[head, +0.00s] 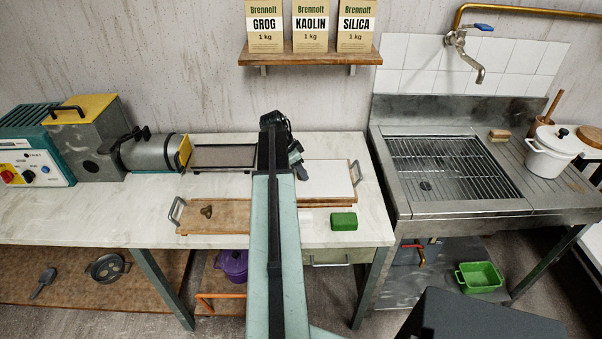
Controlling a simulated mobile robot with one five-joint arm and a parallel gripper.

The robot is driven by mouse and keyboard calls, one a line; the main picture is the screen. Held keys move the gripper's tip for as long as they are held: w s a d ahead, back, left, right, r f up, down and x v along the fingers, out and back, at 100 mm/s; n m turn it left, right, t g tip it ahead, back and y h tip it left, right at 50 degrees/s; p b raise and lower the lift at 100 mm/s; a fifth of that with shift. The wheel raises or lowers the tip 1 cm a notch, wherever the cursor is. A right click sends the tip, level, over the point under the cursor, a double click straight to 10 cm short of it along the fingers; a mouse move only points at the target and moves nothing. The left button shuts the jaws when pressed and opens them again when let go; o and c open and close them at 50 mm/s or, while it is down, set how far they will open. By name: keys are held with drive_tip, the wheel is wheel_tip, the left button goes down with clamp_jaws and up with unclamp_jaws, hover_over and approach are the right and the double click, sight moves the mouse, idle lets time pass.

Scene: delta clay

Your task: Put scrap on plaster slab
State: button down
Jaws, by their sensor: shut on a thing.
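The plaster slab (327,178) is a flat white slab lying on a wooden board at the right part of the bench. A small dark brown lump of scrap (207,211) lies on another wooden board (236,222) to the left of my arm. My gripper (297,168) is at the slab's left edge in the picture, seen from behind the arm and partly hidden by it. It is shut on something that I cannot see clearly. I cannot tell its height above the bench or slab.
A green block (344,221) lies in front of the slab. A dark tray (222,158) and a grey machine (152,152) stand on the left of the bench (130,210). A metal sink (453,166) is at the right. A shelf with bags (310,57) hangs above.

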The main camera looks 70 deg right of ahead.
drive_tip(key=shift+f, duration=0.25)
drive_tip(key=c, duration=0.8)
unclamp_jaws()
drive_tip(key=shift+r, duration=0.1)
drive_tip(key=shift+c, duration=0.2)
drive_tip(key=p+v, duration=1.1)
drive_tip(key=v, duration=0.1)
drive_tip(key=shift+r, duration=0.2)
